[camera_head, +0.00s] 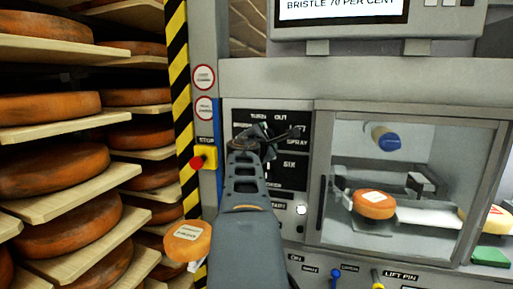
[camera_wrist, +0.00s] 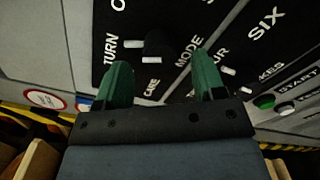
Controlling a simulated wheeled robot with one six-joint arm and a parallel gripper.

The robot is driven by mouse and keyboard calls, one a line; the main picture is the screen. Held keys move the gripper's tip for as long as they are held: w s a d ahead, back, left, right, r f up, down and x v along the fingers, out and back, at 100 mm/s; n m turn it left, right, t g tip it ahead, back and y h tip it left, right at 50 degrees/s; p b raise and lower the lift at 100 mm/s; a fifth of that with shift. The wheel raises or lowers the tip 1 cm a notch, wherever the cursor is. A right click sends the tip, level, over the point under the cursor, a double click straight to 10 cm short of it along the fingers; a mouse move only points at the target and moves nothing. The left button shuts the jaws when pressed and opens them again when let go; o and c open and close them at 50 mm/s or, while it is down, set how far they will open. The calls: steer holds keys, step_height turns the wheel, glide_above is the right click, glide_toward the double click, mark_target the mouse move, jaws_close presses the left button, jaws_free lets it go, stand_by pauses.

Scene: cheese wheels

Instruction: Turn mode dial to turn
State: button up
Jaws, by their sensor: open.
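The mode dial (camera_wrist: 158,44) is a dark knob on a black panel in the wrist view, with the words TURN, MODE and CARE around it. White marks sit beside TURN and CARE; which one the knob points to is too dark to tell. My gripper (camera_wrist: 160,62) is open, its two green fingers apart, with the dial ahead of the gap between the tips. I cannot tell whether they touch it. In the head view my gripper (camera_head: 267,137) is in front of the black panel (camera_head: 288,170) and hides most of the dial area.
A red stop button (camera_head: 197,162) on a yellow box is left of the panel. A glass-fronted chamber (camera_head: 318,180) with a small cheese (camera_head: 374,204) is to the right. Shelves of cheese wheels (camera_head: 52,168) fill the left.

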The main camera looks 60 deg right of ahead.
steer(key=v, duration=1.1)
steer(key=shift+b, duration=0.45)
steer(key=shift+d, duration=0.1)
steer(key=shift+w, duration=0.1)
